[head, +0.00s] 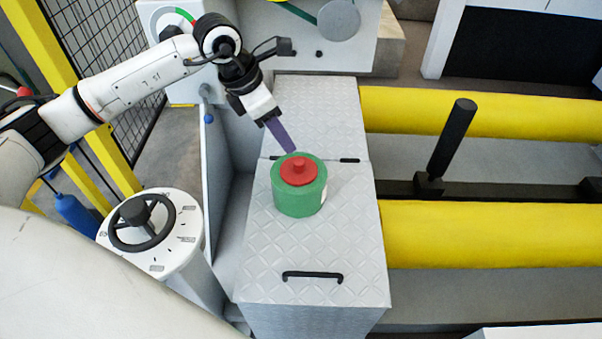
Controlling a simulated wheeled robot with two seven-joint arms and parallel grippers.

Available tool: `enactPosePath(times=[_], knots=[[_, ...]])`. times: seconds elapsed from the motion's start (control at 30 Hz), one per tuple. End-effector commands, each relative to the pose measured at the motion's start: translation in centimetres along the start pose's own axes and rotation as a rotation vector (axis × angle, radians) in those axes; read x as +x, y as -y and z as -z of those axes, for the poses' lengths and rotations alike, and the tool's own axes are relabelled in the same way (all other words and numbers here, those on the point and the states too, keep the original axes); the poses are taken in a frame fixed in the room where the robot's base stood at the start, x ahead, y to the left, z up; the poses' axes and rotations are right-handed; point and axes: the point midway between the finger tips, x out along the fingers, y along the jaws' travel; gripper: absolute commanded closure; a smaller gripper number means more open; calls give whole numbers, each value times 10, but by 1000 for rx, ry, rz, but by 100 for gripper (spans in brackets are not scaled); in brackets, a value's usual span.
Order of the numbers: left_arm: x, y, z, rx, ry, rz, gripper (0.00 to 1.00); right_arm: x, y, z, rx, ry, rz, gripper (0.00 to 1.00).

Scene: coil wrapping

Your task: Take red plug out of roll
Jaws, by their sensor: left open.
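The green roll (299,200) stands upright on a grey diamond-plate box top, near the centre of the head view. The red plug (298,169) sits in the top of the roll, with its small round knob pointing up. My left gripper (292,150) is just behind the roll, its purple fingers angled down toward the plug's far edge. It is open and holds nothing. In the picture its tips end close to the roll's back rim; I cannot tell whether they touch. My right gripper is not in view.
The box (340,260) has a black handle (312,276) at its front. Yellow rollers (480,235) and a black upright lever (452,138) lie to the right. A white post with a black handwheel (142,222) stands at the left. The plate around the roll is clear.

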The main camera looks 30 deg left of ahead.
Motion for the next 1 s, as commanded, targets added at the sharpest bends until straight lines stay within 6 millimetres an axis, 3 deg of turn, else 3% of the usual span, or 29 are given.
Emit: enactPosePath(times=[0.13,0.3,0.6,0.93,1.0], knots=[[26,3,0,0,0,6,57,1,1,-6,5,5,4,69],[45,4,0,-1,2,6,57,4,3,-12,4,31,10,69],[86,11,4,-2,2,8,57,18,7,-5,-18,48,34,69],[93,10,3,0,4,7,57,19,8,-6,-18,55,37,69],[93,10,3,0,4,7,67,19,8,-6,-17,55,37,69]])
